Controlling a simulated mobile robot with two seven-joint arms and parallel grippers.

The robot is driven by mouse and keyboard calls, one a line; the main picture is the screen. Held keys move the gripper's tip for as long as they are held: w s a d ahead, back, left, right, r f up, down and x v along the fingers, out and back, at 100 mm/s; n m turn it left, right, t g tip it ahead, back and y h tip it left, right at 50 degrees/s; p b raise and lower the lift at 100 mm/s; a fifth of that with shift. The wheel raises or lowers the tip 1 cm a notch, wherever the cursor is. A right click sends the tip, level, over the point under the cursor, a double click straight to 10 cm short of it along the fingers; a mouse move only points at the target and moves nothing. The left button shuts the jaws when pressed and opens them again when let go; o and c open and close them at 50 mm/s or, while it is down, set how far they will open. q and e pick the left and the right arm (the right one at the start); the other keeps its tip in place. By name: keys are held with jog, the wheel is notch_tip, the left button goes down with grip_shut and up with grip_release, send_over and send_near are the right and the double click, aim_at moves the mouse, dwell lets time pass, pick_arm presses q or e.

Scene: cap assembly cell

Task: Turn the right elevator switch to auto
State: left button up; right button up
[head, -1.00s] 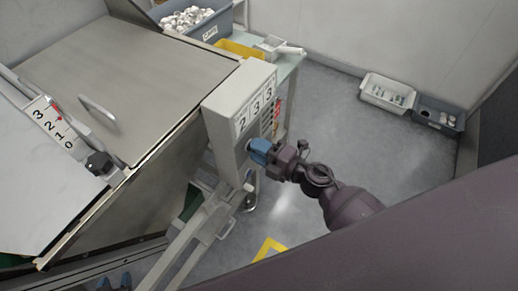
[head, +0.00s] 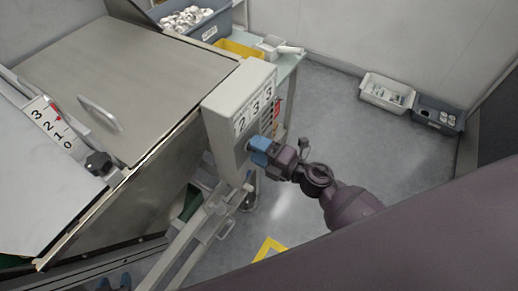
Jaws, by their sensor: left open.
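A grey control box (head: 222,120) on a post stands in the middle of the head view, with number displays on its narrow face. My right gripper (head: 258,151), with blue fingertips, is at the lower part of that face. The fingertips cover the spot they are at, so I cannot make out the elevator switch or whether they grip it. My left gripper (head: 115,283) shows only as two blue fingertips at the bottom edge, apart from each other and open, far from the box.
A large metal hopper with a lid (head: 130,75) fills the left, with a numbered scale (head: 50,125) and black knob (head: 98,164). A grey bin of white caps (head: 190,20) and a yellow tray (head: 238,49) sit behind. The floor at right is clear up to two bins (head: 388,93).

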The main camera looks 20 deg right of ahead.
jog(key=v, duration=1)
jog(key=shift+s+d, duration=0.3)
dwell(0.4)
jog(key=w+d+m+t+h, duration=0.3)
jog(key=d+m+h, duration=0.25)
jog(key=m, duration=0.45)
jog(key=s+f+m+g+h, duration=0.5)
jog(key=s+f+m, duration=0.3)
jog(key=s+m, duration=0.4)
jog(key=m+g, duration=0.1)
jog(key=m, duration=0.1)
jog(key=shift+s+f+m, duration=0.25)
jog(key=shift+f+m, duration=0.05)
jog(key=shift+f, duration=0.05)
jog(key=shift+d+h, duration=0.1)
jog(key=shift+h, duration=0.15)
